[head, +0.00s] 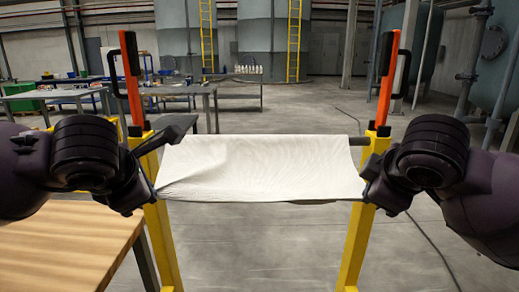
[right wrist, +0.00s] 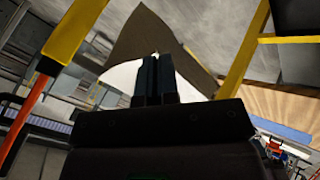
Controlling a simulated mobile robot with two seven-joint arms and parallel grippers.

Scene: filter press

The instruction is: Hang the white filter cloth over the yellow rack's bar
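The white filter cloth (head: 262,165) is stretched between my two grippers in the head view, with creases running from its lower left corner. Its far edge lies level with the yellow rack's (head: 354,240) dark bar (head: 358,141), whose right end shows beside the cloth. The cloth hides the rest of the bar, so I cannot tell how far it lies over it. My left gripper (head: 154,192) appears shut on the near left corner. My right gripper (head: 367,188) is at the near right corner; in the right wrist view its fingers (right wrist: 155,78) are together against the shaded cloth (right wrist: 158,45).
Orange uprights with black handles (head: 131,55) (head: 388,55) rise from both rack posts. A wooden-topped table (head: 60,245) stands at lower left. Workbenches (head: 195,90) and tanks are farther back. A cable lies on the open floor at right.

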